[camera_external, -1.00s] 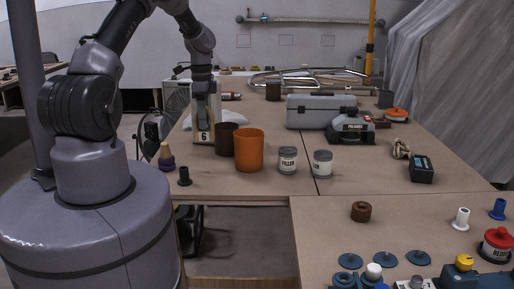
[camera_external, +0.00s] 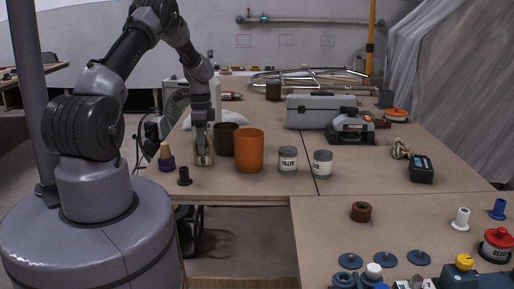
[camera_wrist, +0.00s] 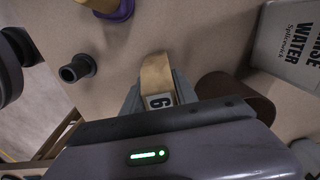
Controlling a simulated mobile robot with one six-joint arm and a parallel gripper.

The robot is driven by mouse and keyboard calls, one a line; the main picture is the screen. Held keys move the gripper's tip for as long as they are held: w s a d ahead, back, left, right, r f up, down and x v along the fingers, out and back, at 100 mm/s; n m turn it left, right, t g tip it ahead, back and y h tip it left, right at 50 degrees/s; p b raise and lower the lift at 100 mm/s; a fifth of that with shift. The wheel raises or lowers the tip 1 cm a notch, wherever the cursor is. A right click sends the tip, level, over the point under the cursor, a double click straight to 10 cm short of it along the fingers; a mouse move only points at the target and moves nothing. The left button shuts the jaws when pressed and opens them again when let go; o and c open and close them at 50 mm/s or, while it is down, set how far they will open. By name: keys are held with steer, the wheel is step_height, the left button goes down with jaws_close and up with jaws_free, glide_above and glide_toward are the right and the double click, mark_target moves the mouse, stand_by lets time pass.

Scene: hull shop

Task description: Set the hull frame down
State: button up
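The hull frame (camera_external: 204,158) is a small light wooden piece with a "6" on it. It stands roughly upright at the table's left side, left of the dark brown cup (camera_external: 225,138). My gripper (camera_external: 203,147) points down over it. In the wrist view the frame (camera_wrist: 157,72) sits between the two grey fingers (camera_wrist: 158,92), which look shut on it. Its lower end is at or just above the table top; I cannot tell whether it touches.
An orange cup (camera_external: 249,150) and two filler tins (camera_external: 288,159) stand to the right. A purple-and-tan piece (camera_external: 166,158) and a small black tube (camera_external: 184,176) stand to the left, also visible in the wrist view (camera_wrist: 77,69).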

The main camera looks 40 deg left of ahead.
steer(key=o, duration=0.3)
